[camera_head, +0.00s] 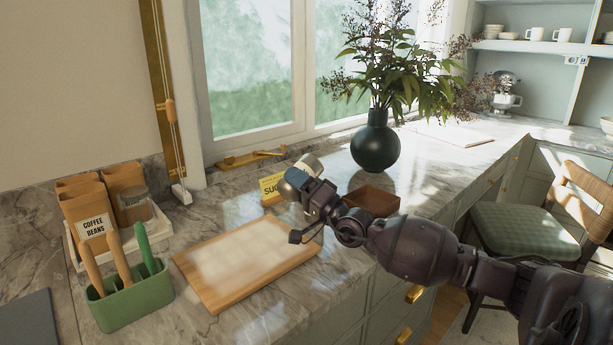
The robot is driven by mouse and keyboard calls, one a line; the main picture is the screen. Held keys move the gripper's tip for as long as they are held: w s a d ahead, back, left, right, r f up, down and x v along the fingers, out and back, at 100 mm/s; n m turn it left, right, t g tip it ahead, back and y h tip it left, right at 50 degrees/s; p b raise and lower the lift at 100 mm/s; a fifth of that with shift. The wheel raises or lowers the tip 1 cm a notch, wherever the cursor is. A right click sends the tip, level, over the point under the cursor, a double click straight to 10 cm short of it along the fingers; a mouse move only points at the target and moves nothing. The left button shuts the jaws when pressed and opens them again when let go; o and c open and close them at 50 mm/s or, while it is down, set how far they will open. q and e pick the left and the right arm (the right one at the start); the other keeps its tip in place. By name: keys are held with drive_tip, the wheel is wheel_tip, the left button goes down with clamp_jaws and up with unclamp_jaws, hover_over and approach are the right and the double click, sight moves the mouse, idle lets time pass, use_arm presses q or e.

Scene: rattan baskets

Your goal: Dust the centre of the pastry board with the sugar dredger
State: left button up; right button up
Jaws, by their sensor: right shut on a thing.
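The wooden pastry board (207,291) lies on the marble counter. A broad, pale white patch covers much of its middle. My right gripper (311,190) is shut on the sugar dredger (298,178), which has a shiny metal domed end and a cream part behind it. The dredger looks tipped, its domed end towards the lower left, above the board's far right corner area. The gripper hides part of it. I cannot tell whether sugar is falling. My left gripper is not in view.
A brown wooden box (372,200) and dark vase (376,147) stand to the right. At left are a green utensil holder (133,304) and a white tray (74,252) with coffee bags and a jar.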

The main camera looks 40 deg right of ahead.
sight(293, 194)
drive_tip(key=a, duration=0.1)
drive_tip(key=a+p, duration=0.1)
drive_tip(key=a, duration=0.1)
drive_tip(key=shift+a+r+p, duration=0.25)
drive_tip(key=shift+p, duration=0.1)
use_arm(q)
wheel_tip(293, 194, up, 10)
drive_tip(key=p, duration=0.7)
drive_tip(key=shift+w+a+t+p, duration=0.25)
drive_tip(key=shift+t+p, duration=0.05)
drive_tip(key=shift+p, duration=0.1)
use_arm(e)
drive_tip(key=a, duration=1.5)
drive_tip(key=shift+s+a+f, duration=0.2)
drive_tip(key=shift+s+a, duration=0.1)
drive_tip(key=shift+a, duration=0.1)
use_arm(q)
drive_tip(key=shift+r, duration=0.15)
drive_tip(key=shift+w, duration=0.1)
